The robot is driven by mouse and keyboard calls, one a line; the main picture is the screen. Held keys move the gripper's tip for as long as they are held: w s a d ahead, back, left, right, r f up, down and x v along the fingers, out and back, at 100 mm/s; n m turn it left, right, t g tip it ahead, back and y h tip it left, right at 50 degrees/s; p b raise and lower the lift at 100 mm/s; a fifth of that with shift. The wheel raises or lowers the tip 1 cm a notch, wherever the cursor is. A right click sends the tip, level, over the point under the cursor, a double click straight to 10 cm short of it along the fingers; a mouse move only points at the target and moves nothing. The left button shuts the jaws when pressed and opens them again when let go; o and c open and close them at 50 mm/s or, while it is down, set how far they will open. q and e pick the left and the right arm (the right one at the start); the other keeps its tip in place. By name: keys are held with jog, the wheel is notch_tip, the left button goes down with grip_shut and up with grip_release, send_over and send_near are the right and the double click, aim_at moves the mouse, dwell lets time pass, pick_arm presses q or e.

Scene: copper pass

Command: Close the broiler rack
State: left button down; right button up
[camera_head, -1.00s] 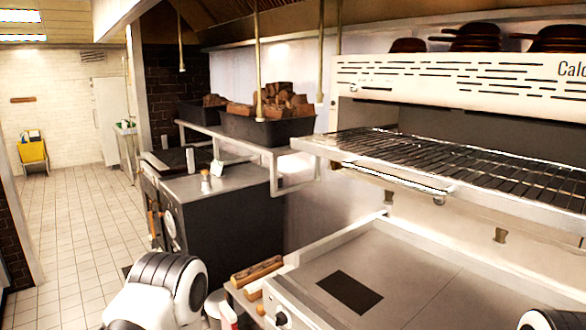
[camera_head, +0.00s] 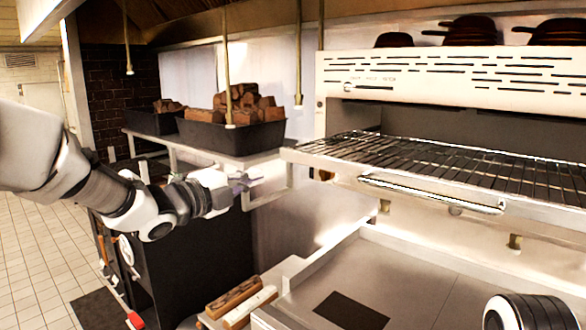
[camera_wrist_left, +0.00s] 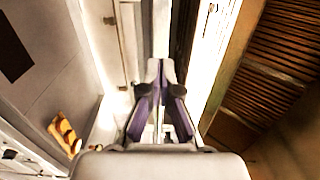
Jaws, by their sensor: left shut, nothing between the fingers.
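The broiler rack (camera_head: 440,165) is a wire grid in a pale metal frame, and it sticks out from under the white broiler (camera_head: 430,75). A bar handle (camera_head: 430,194) runs along its front side. My left gripper (camera_head: 250,182) is to the left of the rack's near left corner in the head view, apart from it in the picture and slightly lower. Its fingers are shut and empty; they also show with purple sides in the left wrist view (camera_wrist_left: 159,85). My right arm shows only at the bottom right of the head view, and its gripper is out of view.
A flat griddle (camera_head: 400,280) lies below the rack. Black bins of firewood (camera_head: 232,135) stand on a shelf at the left, with thin rods hanging above. Dark pans (camera_head: 470,30) sit on top of the broiler.

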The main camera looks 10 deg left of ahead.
pick_arm(q)
jog(key=p, duration=0.3)
send_near(301, 163)
jog(key=p+x, duration=0.1)
jog(key=x, duration=0.1)
jog(key=r+p+x, duration=0.1)
jog(key=p+x, duration=0.1)
jog(key=shift+d, duration=0.1)
jog(key=w, duration=0.1)
jog(key=w+d+f+p, duration=0.1)
jog(key=shift+w+d+p, duration=0.15)
jog(key=shift+w+p, duration=0.15)
jog(key=shift+w, duration=0.25)
jog(key=shift+s+d, duration=0.1)
jog(key=shift+s, duration=0.1)
